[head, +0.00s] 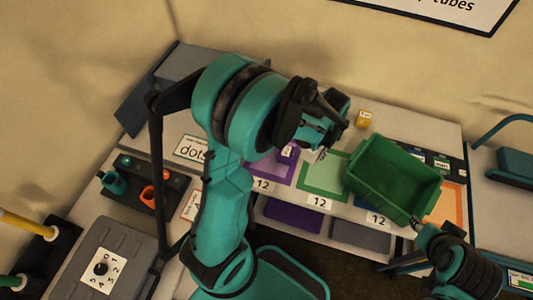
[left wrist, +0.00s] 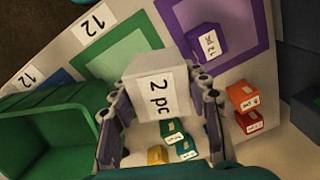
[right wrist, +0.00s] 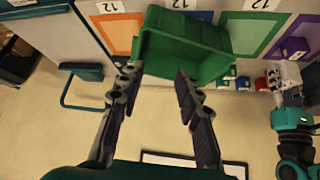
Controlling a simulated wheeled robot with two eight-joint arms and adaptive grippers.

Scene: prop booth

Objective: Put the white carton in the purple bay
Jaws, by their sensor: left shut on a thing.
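The white carton (left wrist: 158,88), labelled "2 pc", sits between the fingers of my left gripper (left wrist: 163,98), which is shut on it. In the head view that gripper (head: 325,130) hangs over the table near the green and purple bays, and it mostly hides the carton. The purple bay (left wrist: 172,25) is a purple outline on the table, beyond the carton in the left wrist view. A purple carton (left wrist: 207,42) stands inside it. My right gripper (right wrist: 155,75) has its fingers apart, close to the green bin (right wrist: 185,45).
The green bin (head: 385,185) sits tilted in view over the blue bay area, right of the green bay (head: 322,180). Orange and red cartons (left wrist: 243,97) and several green and yellow ones (left wrist: 175,135) stand along the table's back. An orange bay (head: 448,205) lies right.

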